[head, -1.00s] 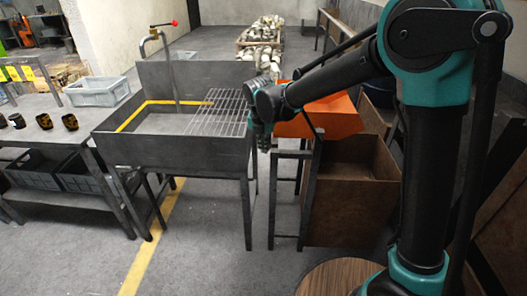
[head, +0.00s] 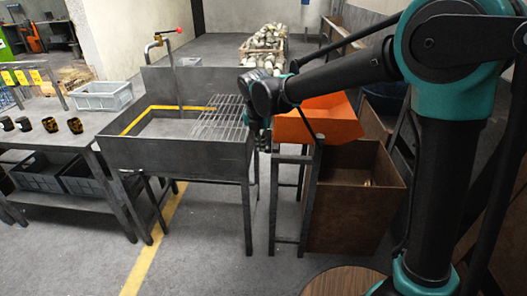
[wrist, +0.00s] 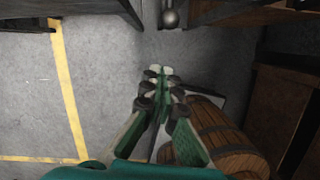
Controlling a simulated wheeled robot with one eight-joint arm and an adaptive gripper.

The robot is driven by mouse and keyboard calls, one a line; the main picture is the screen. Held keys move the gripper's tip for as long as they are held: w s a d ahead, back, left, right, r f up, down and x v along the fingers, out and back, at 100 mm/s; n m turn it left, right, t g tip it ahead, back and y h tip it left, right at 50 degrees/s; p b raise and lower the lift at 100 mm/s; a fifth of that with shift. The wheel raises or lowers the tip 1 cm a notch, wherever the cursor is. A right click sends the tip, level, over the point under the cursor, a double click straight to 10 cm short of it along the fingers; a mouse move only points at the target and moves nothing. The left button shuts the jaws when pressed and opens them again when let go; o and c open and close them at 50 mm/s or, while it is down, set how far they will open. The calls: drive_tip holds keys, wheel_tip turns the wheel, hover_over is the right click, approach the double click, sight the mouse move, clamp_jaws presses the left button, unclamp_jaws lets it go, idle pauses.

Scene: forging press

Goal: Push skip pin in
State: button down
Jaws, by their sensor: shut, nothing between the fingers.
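The orange skip (head: 325,120) sits on a dark metal stand (head: 290,160), right of the grey tank, with a dark bar across its near left side. I cannot clearly make out the pin in the head view. My gripper (head: 263,142) hangs pointing down between the tank's right wall and the skip's left edge, partly hidden by my wrist. In the wrist view my gripper (wrist: 162,75) has its fingers together with nothing between them. A round grey metal knob (wrist: 169,17) shows ahead of the fingertips, apart from them; I cannot tell whether it belongs to the pin.
The grey tank (head: 175,158) with a wire grate (head: 220,118) stands close left of my gripper. A brown open bin (head: 345,220) stands below and right of the skip, with small shiny bits inside. A wooden barrel (wrist: 225,135) shows in the wrist view. Floor in front is clear.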

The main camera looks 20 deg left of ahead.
drive_tip(key=v, duration=0.6)
drive_tip(key=shift+s+d+r, duration=0.1)
